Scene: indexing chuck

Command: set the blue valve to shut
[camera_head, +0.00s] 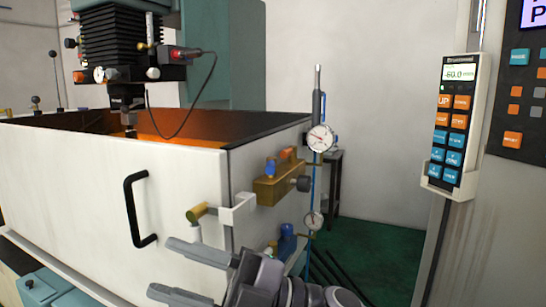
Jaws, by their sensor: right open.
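A brass block (281,189) is fixed at the right corner of the white machine enclosure. A small blue valve handle (270,167) stands up on its top left, with an orange handle (287,153) beside it; the exact angle of the blue handle is too small to tell. My right gripper (162,267) is at the bottom middle, in front of the white panel, below and left of the brass block. Its two fingers point left, spread apart, with nothing seen between them. My left gripper is out of view.
A black door handle (140,209) sticks out of the white panel. A brass cylinder (197,213) on a white bracket is above my right gripper. Dial gauges (320,138) on an upright rod stand right of the block. A control pendant (457,120) hangs at right.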

